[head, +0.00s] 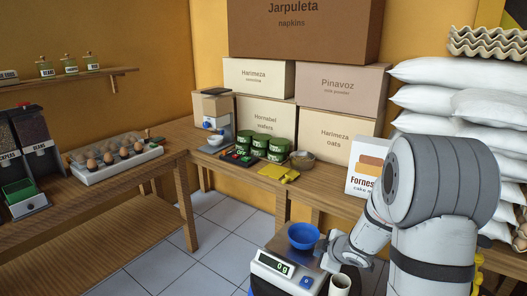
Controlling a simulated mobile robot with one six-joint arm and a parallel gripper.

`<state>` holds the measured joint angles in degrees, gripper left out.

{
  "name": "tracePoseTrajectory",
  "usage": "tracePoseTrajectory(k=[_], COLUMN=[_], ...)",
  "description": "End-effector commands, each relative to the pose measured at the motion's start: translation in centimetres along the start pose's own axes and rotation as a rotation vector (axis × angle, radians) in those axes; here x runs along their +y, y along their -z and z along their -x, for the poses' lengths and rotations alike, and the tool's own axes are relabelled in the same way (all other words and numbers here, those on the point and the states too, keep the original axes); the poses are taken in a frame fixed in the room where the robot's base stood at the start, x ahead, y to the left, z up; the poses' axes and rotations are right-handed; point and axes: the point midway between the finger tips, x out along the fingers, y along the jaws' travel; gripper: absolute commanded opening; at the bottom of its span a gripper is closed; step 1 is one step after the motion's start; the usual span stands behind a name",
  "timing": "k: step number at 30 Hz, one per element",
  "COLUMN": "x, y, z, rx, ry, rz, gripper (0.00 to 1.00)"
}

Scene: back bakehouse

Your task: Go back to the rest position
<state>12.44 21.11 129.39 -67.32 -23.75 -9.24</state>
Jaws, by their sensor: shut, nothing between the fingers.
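My arm comes in from the right and folds down low in front of the wooden bench. My gripper (327,263) is small at its end, shut and empty, just right of a blue bowl (303,237). The fingertips are partly hidden by the wrist. The bowl stands upright on a kitchen scale (268,267) whose display reads 0 g. I cannot tell whether the gripper touches the scale. A pale cup-like cylinder (340,285) is below the wrist at the bottom edge.
An egg tray (115,161) and dispensers stand on the left table. White sacks (450,72) rise behind my arm. Tiled floor (222,225) is clear at centre-left.

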Motion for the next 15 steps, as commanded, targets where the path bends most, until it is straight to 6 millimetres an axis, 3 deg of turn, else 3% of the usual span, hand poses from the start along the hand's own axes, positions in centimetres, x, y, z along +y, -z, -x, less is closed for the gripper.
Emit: tracePoseTrajectory(k=[1,3,7,11,15], x=[1.7,3.0,3.6,1.8,-2.1], y=[0.7,0.8,1.1,1.7,3.2], z=[2.6,5.8,11.9,18.0,23.9], rx=[-0.059,-0.153,-0.302,-0.418,-0.506], ry=[-0.049,-0.106,-0.177,-0.195,-0.148], rz=[-0.047,-0.142,-0.344,-0.569,-0.812], gripper=[0.0,0.0,0.0,0.0,0.0])
